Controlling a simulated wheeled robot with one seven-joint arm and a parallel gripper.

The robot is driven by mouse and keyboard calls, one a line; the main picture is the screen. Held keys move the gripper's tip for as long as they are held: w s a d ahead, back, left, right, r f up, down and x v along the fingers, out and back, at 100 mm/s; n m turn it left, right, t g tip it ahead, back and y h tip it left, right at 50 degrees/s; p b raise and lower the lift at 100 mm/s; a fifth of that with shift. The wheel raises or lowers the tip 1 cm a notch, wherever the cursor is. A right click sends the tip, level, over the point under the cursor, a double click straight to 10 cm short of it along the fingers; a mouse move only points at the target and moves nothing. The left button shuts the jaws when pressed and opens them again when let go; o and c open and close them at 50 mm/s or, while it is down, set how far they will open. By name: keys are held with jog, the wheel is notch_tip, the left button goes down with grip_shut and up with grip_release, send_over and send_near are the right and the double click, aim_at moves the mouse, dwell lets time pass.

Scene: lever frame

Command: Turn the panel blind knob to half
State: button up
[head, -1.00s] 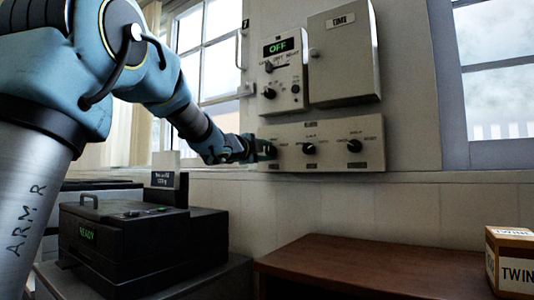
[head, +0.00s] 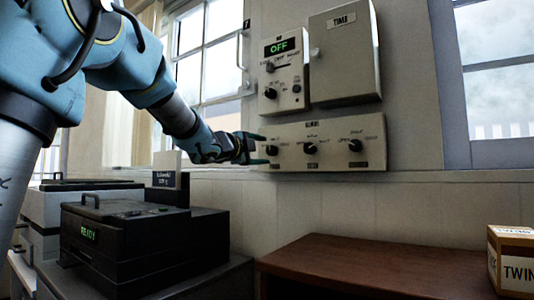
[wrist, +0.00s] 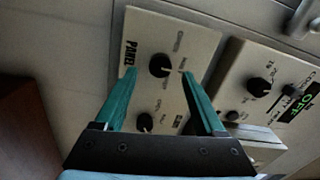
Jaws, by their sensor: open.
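The control box (head: 335,161) on the wall has a row of three dark knobs in the head view. The panel blind knob (head: 271,150) is the leftmost. In the wrist view the same knob (wrist: 160,66) sits beside the "PANEL" label, and its setting is too small to read surely. My gripper (head: 262,150) is just left of this knob in the head view, fingers open and empty. In the wrist view my gripper (wrist: 158,76) has one green fingertip on each side of the knob, with no visible contact.
The middle knob (head: 310,149) and right knob (head: 355,146) share the box. Above are a panel reading "OFF" (head: 283,73) and a grey "TIME" cabinet (head: 343,60). A black machine reading "READY" (head: 125,235) and a brown table (head: 370,265) stand below.

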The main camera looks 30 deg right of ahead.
jog(key=v, duration=0.6)
jog(key=shift+s+a, duration=0.2)
jog(key=shift+a, duration=0.15)
jog(key=shift+s, duration=0.1)
